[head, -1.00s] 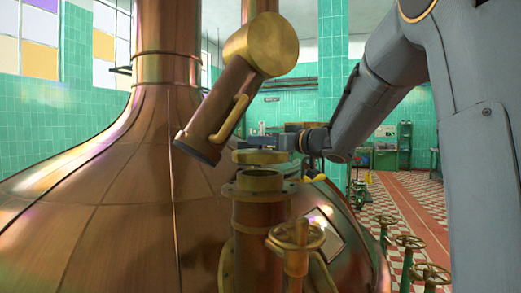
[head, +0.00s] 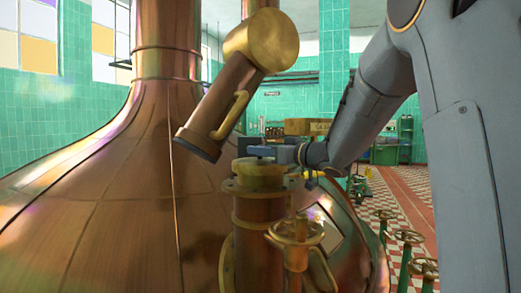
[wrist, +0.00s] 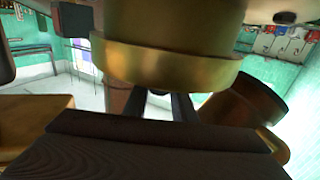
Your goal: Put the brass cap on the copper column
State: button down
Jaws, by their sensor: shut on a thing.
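The brass cap (head: 258,170) is at the top of the copper column (head: 258,212), upright and lined up with it. I see no gap between them in the head view, but cannot tell whether it is fully seated. My gripper (head: 262,151) is shut on the top of the cap, coming in from the right. In the wrist view, which looks upside down, a brass rim (wrist: 165,65) fills the upper middle, and my dark fingers (wrist: 168,106) reach behind its edge. The exact grip on the cap is hidden.
A wooden box-like piece with lettering (head: 307,127) shows just above my gripper; dark wood (wrist: 140,145) fills the lower wrist view. The tilted copper cylinder (head: 213,110) hangs close at left. A brass valve wheel (head: 295,231) stands in front. The big kettle (head: 90,200) fills the left.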

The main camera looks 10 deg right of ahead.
jog(key=shift+f, duration=0.15)
jog(key=c, duration=1.5)
grip_release()
jog(key=shift+o, duration=0.2)
jog(key=shift+r, duration=0.25)
jog(key=b+v, duration=0.2)
jog(key=v, duration=1)
jog(key=shift+r, duration=0.3)
